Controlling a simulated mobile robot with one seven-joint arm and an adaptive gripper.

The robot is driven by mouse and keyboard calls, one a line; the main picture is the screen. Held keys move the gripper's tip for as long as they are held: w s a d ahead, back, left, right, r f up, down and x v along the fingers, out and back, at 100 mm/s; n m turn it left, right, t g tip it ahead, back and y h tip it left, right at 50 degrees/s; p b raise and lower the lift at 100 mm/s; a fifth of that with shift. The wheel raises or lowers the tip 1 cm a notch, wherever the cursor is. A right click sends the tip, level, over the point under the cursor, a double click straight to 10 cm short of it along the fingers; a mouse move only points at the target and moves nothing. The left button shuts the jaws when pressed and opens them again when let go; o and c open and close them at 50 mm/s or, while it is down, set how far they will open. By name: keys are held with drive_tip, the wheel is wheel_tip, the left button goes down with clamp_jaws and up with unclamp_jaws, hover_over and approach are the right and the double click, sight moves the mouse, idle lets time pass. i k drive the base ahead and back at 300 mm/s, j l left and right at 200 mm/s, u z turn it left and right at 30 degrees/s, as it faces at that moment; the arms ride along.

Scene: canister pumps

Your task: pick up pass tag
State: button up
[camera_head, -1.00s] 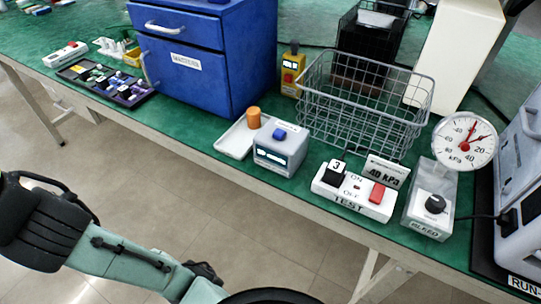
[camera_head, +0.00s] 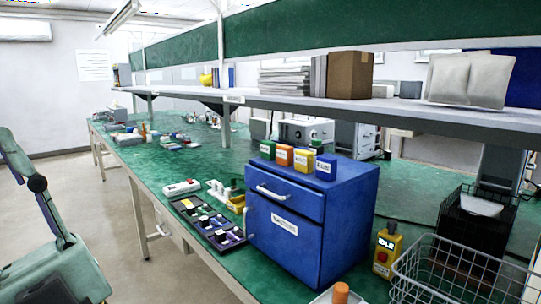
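I cannot make out a pass tag among the small things in view. A black tray (camera_head: 222,234) with several small parts lies on the green bench, left of a blue drawer cabinet (camera_head: 284,249). Several small labelled coloured blocks stand on top of the cabinet, among them an orange one (camera_head: 284,156) and a blue one (camera_head: 326,168). My gripper is out of view.
An orange cylinder (camera_head: 341,292) shows at the bottom edge. A shelf (camera_head: 350,107) with papers and boxes runs above the bench.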

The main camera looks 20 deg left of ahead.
sight(268, 148)
drive_tip(key=i+u, duration=0.25)
drive_tip(key=u, duration=0.2)
drive_tip(key=i+l+u, duration=0.2)
drive_tip(key=u, duration=0.25)
drive_tip(key=i+l+u, duration=0.15)
drive_tip(key=u, duration=0.3)
drive_tip(key=l, duration=0.05)
